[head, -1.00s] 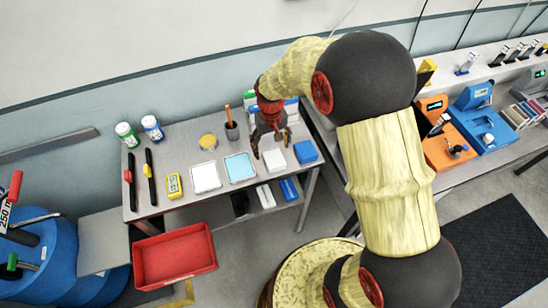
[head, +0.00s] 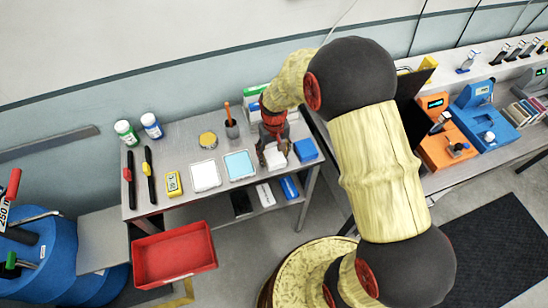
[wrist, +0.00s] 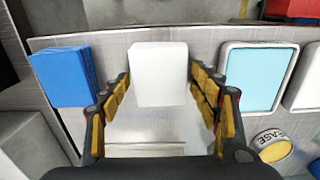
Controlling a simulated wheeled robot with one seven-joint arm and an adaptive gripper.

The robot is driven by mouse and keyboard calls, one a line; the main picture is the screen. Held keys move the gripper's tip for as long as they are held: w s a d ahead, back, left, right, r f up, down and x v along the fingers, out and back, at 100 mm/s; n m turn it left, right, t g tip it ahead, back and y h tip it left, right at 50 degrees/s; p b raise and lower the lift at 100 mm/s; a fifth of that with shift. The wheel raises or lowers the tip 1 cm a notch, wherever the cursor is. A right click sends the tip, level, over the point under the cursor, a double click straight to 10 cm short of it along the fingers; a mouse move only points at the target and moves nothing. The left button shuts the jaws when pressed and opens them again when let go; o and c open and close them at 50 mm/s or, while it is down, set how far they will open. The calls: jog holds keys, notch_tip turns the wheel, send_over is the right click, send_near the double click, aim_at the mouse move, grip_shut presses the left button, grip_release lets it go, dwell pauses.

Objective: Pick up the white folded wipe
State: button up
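The white folded wipe (head: 276,158) lies on the metal table, between the blue folded stack and the tray with the light blue surface. In the wrist view the white wipe (wrist: 158,74) shows ahead, between the two fingers. My gripper (head: 273,157) is low over the wipe in the head view and covers part of it. In the wrist view my gripper (wrist: 160,92) is open, with one finger on each side of the wipe and a gap visible at least on the left.
The blue folded stack (head: 305,150) is close on the right. A light blue tray (head: 239,165) and a white tray (head: 205,176) lie to the left. A dark cup (head: 232,129) stands behind.

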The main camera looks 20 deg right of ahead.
jog(key=c, duration=0.6)
jog(key=shift+c, duration=0.3)
jog(key=shift+r, duration=0.1)
jog(key=shift+r, duration=0.55)
jog(key=s+r, duration=0.4)
jog(key=s+d+r+p, duration=0.1)
jog(key=s+r, duration=0.2)
jog(key=s, duration=0.2)
jog(key=s+d+r, duration=0.1)
jog(key=s+r, duration=0.3)
jog(key=s, duration=0.1)
jog(key=shift+d+r+p, duration=0.1)
jog(key=shift+r+p, duration=0.2)
jog(key=shift+r, duration=0.05)
jog(key=o, duration=0.3)
jog(key=c, duration=0.4)
